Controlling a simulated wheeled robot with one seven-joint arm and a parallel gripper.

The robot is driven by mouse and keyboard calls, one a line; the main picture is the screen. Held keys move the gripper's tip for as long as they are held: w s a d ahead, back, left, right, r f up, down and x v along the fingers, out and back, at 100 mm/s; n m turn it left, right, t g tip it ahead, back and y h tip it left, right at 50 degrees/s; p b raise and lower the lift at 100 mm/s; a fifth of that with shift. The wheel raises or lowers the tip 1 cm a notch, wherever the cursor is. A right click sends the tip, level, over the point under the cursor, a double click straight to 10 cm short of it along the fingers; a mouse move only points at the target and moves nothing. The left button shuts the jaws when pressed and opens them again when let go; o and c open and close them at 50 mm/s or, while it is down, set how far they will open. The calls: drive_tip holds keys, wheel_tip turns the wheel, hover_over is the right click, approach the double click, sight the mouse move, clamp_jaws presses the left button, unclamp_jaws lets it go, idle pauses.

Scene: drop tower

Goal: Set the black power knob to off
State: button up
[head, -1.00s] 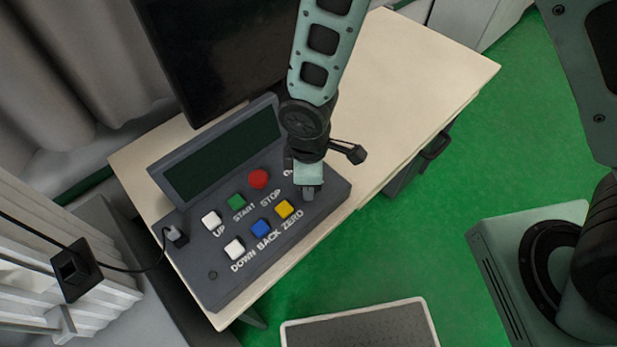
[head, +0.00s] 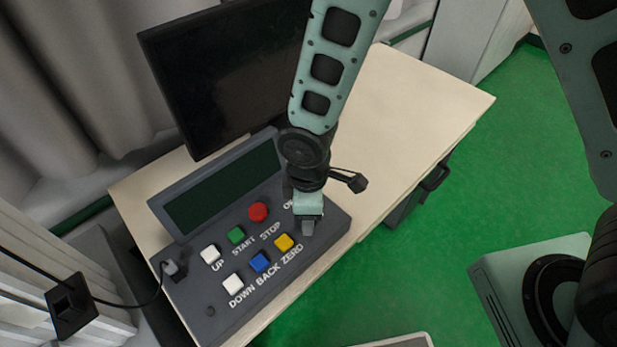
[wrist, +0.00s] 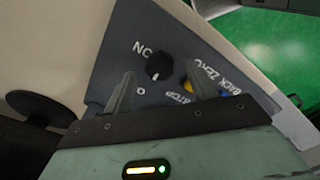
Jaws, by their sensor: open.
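The black power knob (wrist: 159,66) is a round black dial on the grey control panel (wrist: 120,50). A small light mark shows on the knob's face. My gripper is open, with nothing between its fingers that I can see. In the head view my gripper (head: 308,226) is over the right end of the control panel (head: 215,318) and hides the knob. I cannot tell whether the fingers touch it.
Coloured buttons sit left of my gripper: the red stop button (head: 258,211), yellow zero button (head: 284,242), blue button (head: 260,262) and others. A black monitor (head: 220,75) stands behind the panel. The desk (head: 415,110) is clear to the right.

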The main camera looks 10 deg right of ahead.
wheel_tip(320, 180, up, 16)
idle(0.3)
idle(0.4)
drive_tip(key=s+d+r+m, duration=0.4)
drive_tip(key=s+d+m, duration=0.4)
drive_tip(key=s, duration=0.3)
drive_tip(key=shift+s+d+r+y, duration=0.25)
drive_tip(key=shift+s+r+y, duration=0.05)
drive_tip(key=shift+r, duration=0.1)
idle(1.6)
